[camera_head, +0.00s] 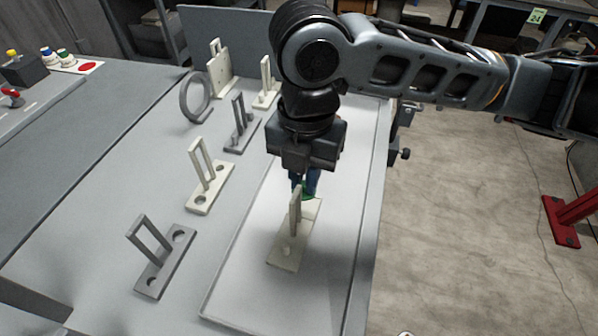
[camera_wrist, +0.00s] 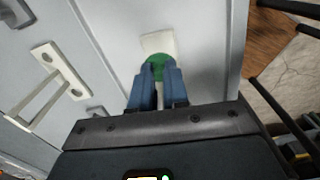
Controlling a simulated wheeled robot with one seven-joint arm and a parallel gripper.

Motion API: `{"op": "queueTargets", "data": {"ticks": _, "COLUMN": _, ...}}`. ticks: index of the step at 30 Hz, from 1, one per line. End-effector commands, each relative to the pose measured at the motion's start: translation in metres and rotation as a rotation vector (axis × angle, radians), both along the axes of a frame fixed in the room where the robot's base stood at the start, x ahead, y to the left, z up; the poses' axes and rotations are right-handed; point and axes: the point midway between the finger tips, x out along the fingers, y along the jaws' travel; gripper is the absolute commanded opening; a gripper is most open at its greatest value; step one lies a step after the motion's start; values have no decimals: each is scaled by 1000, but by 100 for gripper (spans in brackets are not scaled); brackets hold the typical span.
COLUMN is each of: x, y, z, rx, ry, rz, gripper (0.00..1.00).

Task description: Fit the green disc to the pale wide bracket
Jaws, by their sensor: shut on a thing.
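My gripper (camera_head: 306,186) is shut on the green disc (camera_head: 308,191), of which only a small part shows in the head view. In the wrist view the disc (camera_wrist: 154,62) sits between the blue fingertips (camera_wrist: 158,68). A pale bracket (camera_head: 286,252) with a broad flat base and an upright stands on the light panel, just in front of and below the disc in the head view. Its base (camera_wrist: 157,42) shows just beyond the disc in the wrist view. Whether disc and bracket touch, I cannot tell.
Left of the panel (camera_head: 225,300) stand a pale bracket (camera_head: 198,200), a grey bracket (camera_head: 152,280) and a dark grey bracket (camera_head: 240,135). Further back are a grey ring (camera_head: 184,100) and more pale brackets (camera_head: 266,98). The panel's near part is clear.

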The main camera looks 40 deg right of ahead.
Motion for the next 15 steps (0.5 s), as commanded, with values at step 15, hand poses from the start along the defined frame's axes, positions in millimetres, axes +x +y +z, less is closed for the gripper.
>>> {"op": "queueTargets", "data": {"ticks": 15, "x": 0, "y": 0, "z": -39, "rx": 1, "ry": 1, "rz": 0, "gripper": 0}}
